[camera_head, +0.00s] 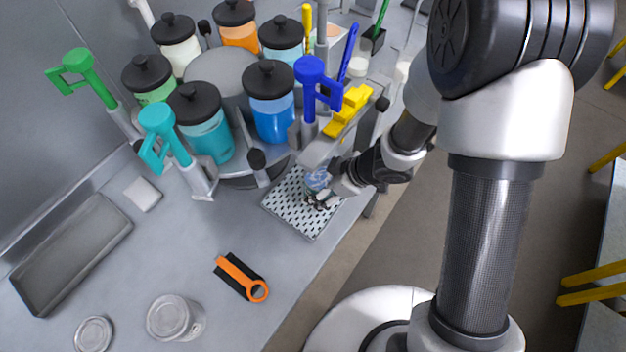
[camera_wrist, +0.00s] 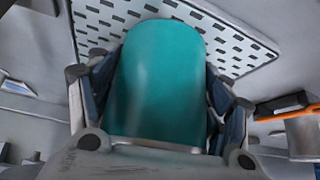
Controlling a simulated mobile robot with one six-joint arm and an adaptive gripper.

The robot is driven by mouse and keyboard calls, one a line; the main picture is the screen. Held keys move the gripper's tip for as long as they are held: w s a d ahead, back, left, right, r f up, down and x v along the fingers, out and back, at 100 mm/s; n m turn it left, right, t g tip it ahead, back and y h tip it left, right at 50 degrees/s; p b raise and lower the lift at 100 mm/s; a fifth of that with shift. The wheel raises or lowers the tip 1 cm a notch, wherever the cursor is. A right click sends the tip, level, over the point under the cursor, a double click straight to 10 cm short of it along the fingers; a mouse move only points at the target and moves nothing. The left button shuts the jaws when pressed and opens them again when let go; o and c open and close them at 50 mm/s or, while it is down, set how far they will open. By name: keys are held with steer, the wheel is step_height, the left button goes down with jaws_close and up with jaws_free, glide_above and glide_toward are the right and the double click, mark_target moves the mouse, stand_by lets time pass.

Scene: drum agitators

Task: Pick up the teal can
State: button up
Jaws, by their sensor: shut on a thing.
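A teal can (camera_wrist: 160,75) with a rounded top outline fills the middle of the wrist view. My gripper (camera_wrist: 160,92) has a finger on each side of it and is shut on it. In the head view my gripper (camera_head: 322,192) is low at the right edge of the perforated plate (camera_head: 290,205), which also shows behind the can in the wrist view (camera_wrist: 105,25). In the head view the can cannot be clearly made out at the gripper. I cannot tell whether it touches the plate.
Black-lidded jars, including teal (camera_head: 212,138) and blue (camera_head: 272,110) ones, ring a round stand behind. A teal-handled lever (camera_head: 160,125) and blue-handled lever (camera_head: 310,75) rise nearby. An orange-and-black tool (camera_head: 240,275), clear jar (camera_head: 172,318) and grey tray (camera_head: 72,250) lie in front.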

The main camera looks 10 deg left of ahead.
steer(key=s+d+p, duration=0.2)
steer(key=d, duration=1.2)
steer(key=shift+s+d+p, duration=0.25)
steer(key=shift+s+p, duration=0.05)
steer(key=shift+s, duration=0.1)
